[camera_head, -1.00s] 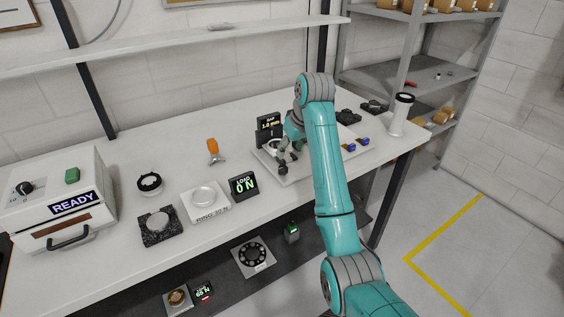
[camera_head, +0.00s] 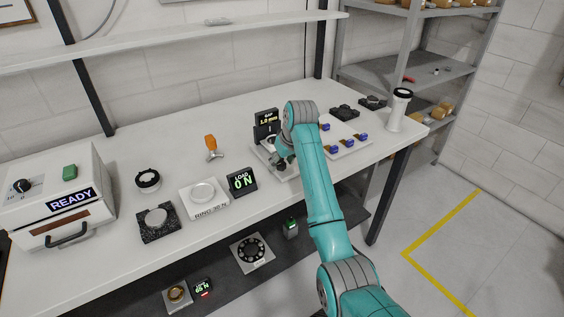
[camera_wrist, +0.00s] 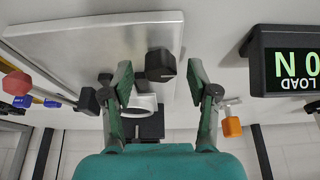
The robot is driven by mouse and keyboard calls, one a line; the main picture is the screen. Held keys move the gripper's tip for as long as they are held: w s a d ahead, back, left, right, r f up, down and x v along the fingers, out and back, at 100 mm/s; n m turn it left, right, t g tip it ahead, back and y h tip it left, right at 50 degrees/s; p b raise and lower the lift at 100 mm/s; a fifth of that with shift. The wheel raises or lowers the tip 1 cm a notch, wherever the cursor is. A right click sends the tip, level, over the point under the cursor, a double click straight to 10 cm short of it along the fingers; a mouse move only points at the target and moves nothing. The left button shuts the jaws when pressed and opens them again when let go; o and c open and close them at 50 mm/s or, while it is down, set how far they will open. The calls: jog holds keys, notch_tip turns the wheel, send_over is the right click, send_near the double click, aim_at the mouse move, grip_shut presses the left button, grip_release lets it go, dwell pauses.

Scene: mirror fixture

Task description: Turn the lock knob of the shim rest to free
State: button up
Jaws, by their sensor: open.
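In the wrist view a dark faceted knob (camera_wrist: 160,65) lies between the fingers of my gripper (camera_wrist: 160,75), with gaps at both sides. The gripper is open. Behind the knob is a pale ring-like part (camera_wrist: 142,104) on a dark block, partly hidden by the knob. A silver plate (camera_wrist: 100,38) spreads to the left. A second dark knob (camera_wrist: 88,100) and a red hexagonal knob (camera_wrist: 17,84) are further left. I cannot tell any lock marking. In the head view my gripper (camera_head: 283,163) is low over the plate (camera_head: 288,174), beside the GAP display (camera_head: 267,120).
A LOAD display (camera_head: 242,181) reading 0 N and a ring fixture (camera_head: 205,199) stand to the left. A white tray (camera_head: 350,148) with several blue pieces lies to the right. An orange-handled tool (camera_head: 211,146) lies behind. A white cylinder (camera_head: 398,110) stands near the right end.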

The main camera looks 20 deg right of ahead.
grip_shut()
jog(key=shift+n, duration=0.4)
jog(key=n+y, duration=0.1)
jog(key=n, duration=0.1)
jog(key=shift+d+n+g, duration=0.1)
jog(key=shift+n+g, duration=0.2)
jog(key=shift+n, duration=0.1)
jog(key=n+y, duration=0.1)
jog(key=n, duration=0.1)
jog(key=n+g, duration=0.1)
jog(key=n, duration=0.2)
jog(key=shift+w+g+y, duration=0.1)
jog(key=shift+g+y, duration=0.2)
jog(key=shift+y, duration=0.1)
jog(key=n, duration=0.2)
jog(key=n+g, duration=0.1)
jog(key=n, duration=0.2)
jog(key=shift+w+g, duration=0.1)
jog(key=shift+g, duration=0.2)
jog(key=n+g, duration=0.1)
jog(key=n, duration=0.3)
jog(key=shift+g, duration=0.4)
jog(key=shift+n, duration=0.3)
